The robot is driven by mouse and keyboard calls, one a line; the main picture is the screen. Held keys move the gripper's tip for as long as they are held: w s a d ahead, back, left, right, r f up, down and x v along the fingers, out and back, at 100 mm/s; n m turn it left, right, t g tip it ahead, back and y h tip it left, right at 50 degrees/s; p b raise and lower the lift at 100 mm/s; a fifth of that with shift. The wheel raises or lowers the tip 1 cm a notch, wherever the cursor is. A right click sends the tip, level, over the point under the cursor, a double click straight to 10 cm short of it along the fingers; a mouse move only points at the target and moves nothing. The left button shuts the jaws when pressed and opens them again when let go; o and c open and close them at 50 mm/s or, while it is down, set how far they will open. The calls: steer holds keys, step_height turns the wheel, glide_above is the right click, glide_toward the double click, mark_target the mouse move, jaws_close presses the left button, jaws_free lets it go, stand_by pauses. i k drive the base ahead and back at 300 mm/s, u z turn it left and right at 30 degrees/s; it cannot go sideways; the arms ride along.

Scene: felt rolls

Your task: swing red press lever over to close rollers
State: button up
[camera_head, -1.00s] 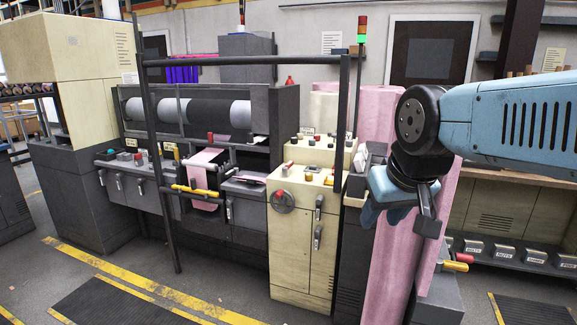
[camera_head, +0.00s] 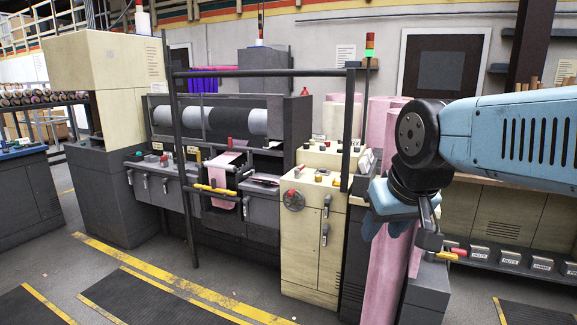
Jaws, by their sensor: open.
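My gripper (camera_head: 387,222) hangs at the right, in front of a tall pink felt roll (camera_head: 388,275). Its pale blue fingers point down and are apart, with nothing seen between them. The roller machine (camera_head: 190,138) stands left of centre, well away from the gripper, with a dark roller (camera_head: 232,123) behind its frame. A small red handle (camera_head: 229,142) stands up above the pink felt strip (camera_head: 222,171) at the machine's front. Another red knob (camera_head: 297,170) is on the cream console. I cannot tell which red part is the press lever, or whether the rollers touch.
A dark upright frame (camera_head: 270,73) spans the machine front. The cream console (camera_head: 308,235) stands between the machine and my gripper. Yellow (camera_head: 446,256) and red handles show at lower right, near a grey box (camera_head: 430,288). The floor with yellow lines is open at front left.

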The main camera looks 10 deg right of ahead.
mark_target(297, 171)
steer(key=u, duration=0.45)
steer(key=i, duration=0.75)
steer(key=u, duration=0.45)
steer(key=i, duration=1.05)
steer(key=z, duration=0.75)
steer(key=k, duration=0.9)
steer(key=z, duration=0.2)
steer(key=i, duration=0.9)
steer(key=u, duration=0.1)
